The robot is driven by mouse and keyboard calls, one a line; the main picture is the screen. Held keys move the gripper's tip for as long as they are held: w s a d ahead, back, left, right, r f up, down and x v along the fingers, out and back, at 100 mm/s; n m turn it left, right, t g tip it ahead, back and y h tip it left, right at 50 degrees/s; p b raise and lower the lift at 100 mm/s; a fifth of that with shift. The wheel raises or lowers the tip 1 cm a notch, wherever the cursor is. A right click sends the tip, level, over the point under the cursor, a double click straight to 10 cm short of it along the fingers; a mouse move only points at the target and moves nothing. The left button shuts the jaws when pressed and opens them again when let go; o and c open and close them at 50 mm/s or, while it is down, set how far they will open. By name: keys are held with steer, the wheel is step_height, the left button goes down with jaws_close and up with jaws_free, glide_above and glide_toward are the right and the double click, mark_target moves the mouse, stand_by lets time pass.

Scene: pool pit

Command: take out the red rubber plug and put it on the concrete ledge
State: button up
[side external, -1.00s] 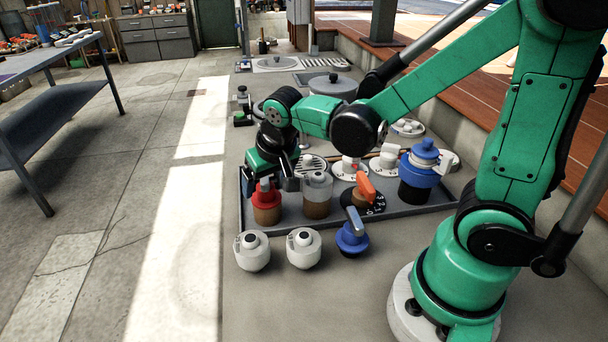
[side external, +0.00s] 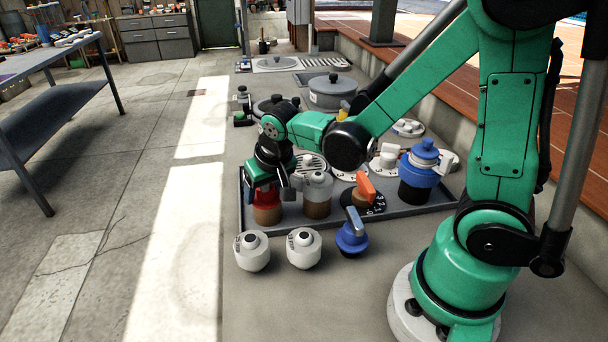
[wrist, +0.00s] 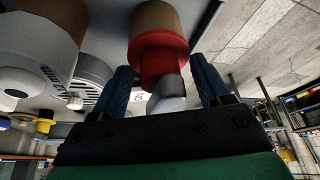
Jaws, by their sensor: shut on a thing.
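The red rubber plug (side external: 266,198) sits upright on a tan cylinder (side external: 267,215) near the left front corner of a grey tray (side external: 330,217). My gripper (side external: 271,186) is over the plug from above and partly hides it. In the wrist view the red plug (wrist: 160,57) and its pale tab (wrist: 167,92) lie between the two dark fingers of my gripper (wrist: 165,90), which is shut on it. The concrete ledge (side external: 300,310) is the grey surface around the tray, with bare room in front.
A grey-capped tan piece (side external: 317,193) stands close right of the plug. An orange-handled knob (side external: 365,190) and a blue-topped piece (side external: 420,172) are farther right. White-capped pieces (side external: 252,252) (side external: 304,250) and a blue knob (side external: 352,238) stand in front of the tray.

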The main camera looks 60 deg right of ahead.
step_height(320, 180, up, 20)
stand_by(0.8)
steer(key=s+a+f+n+y, duration=0.25)
steer(key=s+a+n, duration=0.75)
steer(key=a, duration=0.6)
steer(key=shift+m+y, duration=0.45)
steer(key=shift+m, duration=0.25)
steer(key=shift+s+d+f, duration=0.1)
steer(key=shift+s+f, duration=0.1)
steer(key=shift+f, duration=2.45)
steer(key=shift+s+d+f, duration=0.1)
steer(key=shift+s+f, duration=0.05)
steer(key=shift+f, duration=2.45)
steer(key=shift+s+f, duration=0.2)
steer(key=shift+f, duration=2.75)
jaws_close()
steer(key=shift+f, duration=1.45)
